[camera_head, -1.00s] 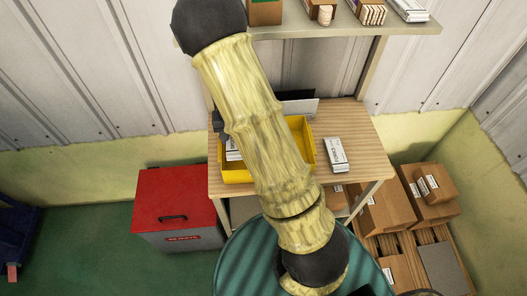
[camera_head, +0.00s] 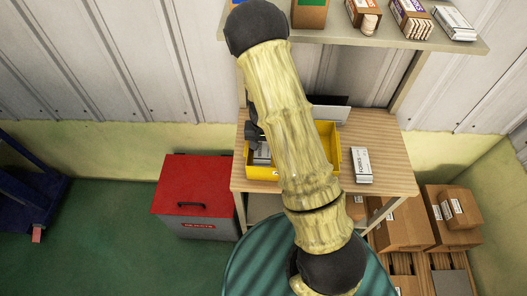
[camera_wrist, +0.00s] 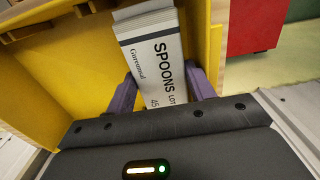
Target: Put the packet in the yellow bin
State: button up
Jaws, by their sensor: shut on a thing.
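The yellow bin (camera_head: 334,150) stands on the wooden table, partly hidden behind my arm. A white packet marked SPOONS (camera_wrist: 158,62) lies between the two purple fingers of my gripper (camera_wrist: 162,92) in the wrist view. My gripper is shut on it. Yellow bin walls (camera_wrist: 45,85) show on both sides of the packet. In the head view my dark gripper (camera_head: 258,143) is at the left part of the bin, with a pale packet (camera_head: 262,157) just below it, within the bin's outline. Whether the packet touches the bin floor is unclear.
A second white packet marked FORKS (camera_head: 361,164) lies on the table (camera_head: 392,160) right of the bin. A shelf (camera_head: 330,38) with boxes and packets is above. A red-lidded box (camera_head: 190,180) stands left. Cardboard boxes (camera_head: 405,228) stand at lower right.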

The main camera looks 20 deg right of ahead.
aim_at(263, 149)
jog(key=shift+f+p, duration=0.35)
jog(key=shift+f, duration=1.75)
jog(key=shift+f, duration=0.15)
jog(key=o, duration=0.8)
jog(key=shift+c, duration=0.2)
notch_tip(263, 149, up, 12)
jog(key=shift+r+b, duration=0.2)
jog(key=shift+b, duration=0.8)
jog(key=shift+s, duration=0.1)
